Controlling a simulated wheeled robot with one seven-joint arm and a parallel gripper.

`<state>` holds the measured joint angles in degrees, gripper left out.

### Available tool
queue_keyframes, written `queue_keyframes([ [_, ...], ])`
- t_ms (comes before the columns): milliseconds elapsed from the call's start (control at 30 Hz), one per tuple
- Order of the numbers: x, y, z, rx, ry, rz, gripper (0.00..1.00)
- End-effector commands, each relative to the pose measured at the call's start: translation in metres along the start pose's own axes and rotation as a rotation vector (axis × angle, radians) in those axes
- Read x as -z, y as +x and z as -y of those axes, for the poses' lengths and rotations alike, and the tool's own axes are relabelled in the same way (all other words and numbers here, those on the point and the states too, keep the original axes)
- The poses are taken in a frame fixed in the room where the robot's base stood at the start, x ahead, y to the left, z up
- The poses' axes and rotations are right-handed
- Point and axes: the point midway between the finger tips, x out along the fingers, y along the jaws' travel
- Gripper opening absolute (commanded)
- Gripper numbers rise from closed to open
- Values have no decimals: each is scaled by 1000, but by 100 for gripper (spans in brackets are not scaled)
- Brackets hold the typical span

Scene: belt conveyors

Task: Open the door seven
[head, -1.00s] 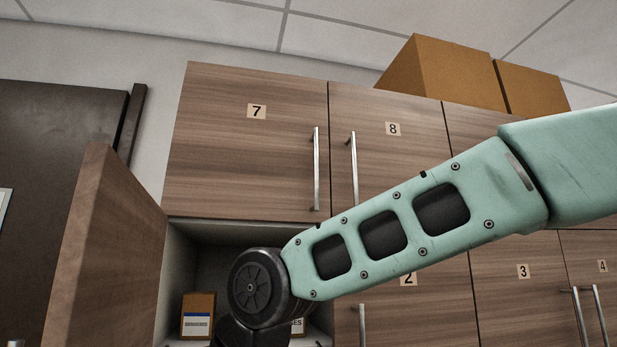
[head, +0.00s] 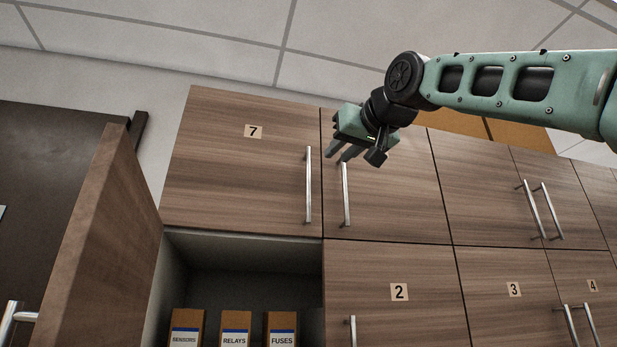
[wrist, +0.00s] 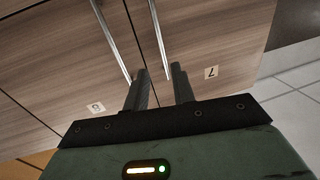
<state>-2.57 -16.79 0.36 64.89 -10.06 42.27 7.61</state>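Door 7 (head: 240,165) is a shut wood-grain upper cabinet door with a vertical silver bar handle (head: 308,185) near its right edge. My gripper (head: 340,152) is raised in front of the cabinets, right of that handle's upper end and over the top of door 8's handle (head: 346,195). In the wrist view my gripper (wrist: 160,88) has its two dark fingers apart with nothing held. There door 7's handle (wrist: 159,40) ends in the gap between the fingers as seen, and the label 7 (wrist: 211,72) is to the right. Contact cannot be told.
Door 8 (head: 385,200) is shut beside door 7. Below, an open door (head: 105,235) swings out at left from a compartment with boxes labelled sensors (head: 186,330), relays (head: 235,325) and fuses (head: 281,325). Cardboard boxes (head: 455,122) stand on top of the cabinets.

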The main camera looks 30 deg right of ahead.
Motion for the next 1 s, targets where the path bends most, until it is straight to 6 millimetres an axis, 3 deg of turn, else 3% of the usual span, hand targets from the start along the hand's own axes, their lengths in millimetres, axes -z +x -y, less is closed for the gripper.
queue_keyframes([
  [600, 2, 125, 1, 1, -1, 5, 25],
  [800, 1, 145, 1, 1, -1, 3, 25],
  [1000, 0, 149, 1, 1, -1, 1, 25],
])
